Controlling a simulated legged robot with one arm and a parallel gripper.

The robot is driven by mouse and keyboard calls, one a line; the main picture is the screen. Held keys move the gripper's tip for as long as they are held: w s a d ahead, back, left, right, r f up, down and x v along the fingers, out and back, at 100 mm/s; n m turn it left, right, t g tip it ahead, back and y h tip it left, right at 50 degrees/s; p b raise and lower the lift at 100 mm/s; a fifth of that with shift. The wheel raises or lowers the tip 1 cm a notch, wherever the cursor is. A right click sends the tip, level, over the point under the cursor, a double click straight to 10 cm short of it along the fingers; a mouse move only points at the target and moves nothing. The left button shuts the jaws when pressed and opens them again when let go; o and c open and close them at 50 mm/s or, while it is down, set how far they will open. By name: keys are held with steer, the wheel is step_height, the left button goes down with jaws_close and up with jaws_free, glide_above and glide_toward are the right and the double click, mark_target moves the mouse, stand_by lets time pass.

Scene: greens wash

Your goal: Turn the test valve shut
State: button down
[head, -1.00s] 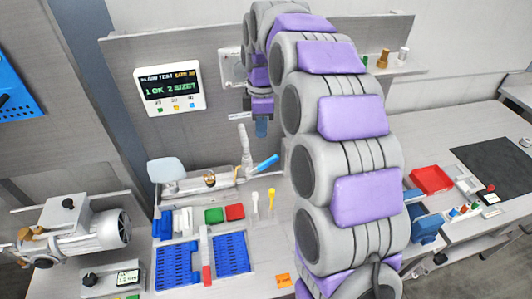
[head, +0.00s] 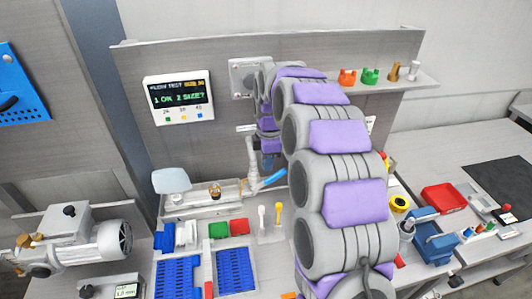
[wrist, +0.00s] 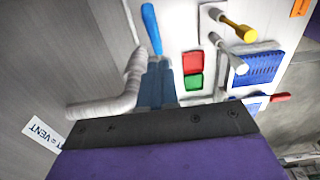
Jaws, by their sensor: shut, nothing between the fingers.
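A blue lever handle (head: 272,181), which I take to be the test valve's, sticks out to the right of a pale upright pipe (head: 252,165) at the back of the bench. In the wrist view the blue handle (wrist: 152,28) lies just beyond my fingertips, with the pale bent pipe (wrist: 120,100) on their left. My gripper (head: 268,162) is shut and empty, pointing down close above the handle; its fingers (wrist: 158,66) also show in the wrist view. I cannot tell whether they touch the handle or pipe. The valve body is hidden.
A yellow-topped peg (head: 278,212) and a white-topped peg (head: 262,215) stand right of the green block (head: 218,230) and red block (head: 239,226). Blue racks (head: 235,270) lie in front. A display (head: 179,97) hangs behind. A "VENT" label (wrist: 42,132) is left of my gripper.

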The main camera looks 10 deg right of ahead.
mark_target(284, 169)
steer(key=shift+d+f+b, duration=0.35)
steer(key=shift+d+f, duration=0.6)
steer(key=shift+f, duration=0.2)
steer(key=shift+d+f+y+p, duration=0.6)
steer(key=shift+d+y+p, duration=0.25)
steer(key=shift+y+p, duration=0.3)
steer(key=shift+d+f+y, duration=0.25)
steer(key=shift+d+f, duration=0.35)
steer(key=shift+d, duration=0.05)
steer(key=shift+d+f, duration=0.4)
steer(key=shift+f, duration=0.1)
steer(key=shift+d+f, duration=0.3)
steer(key=shift+f, duration=0.65)
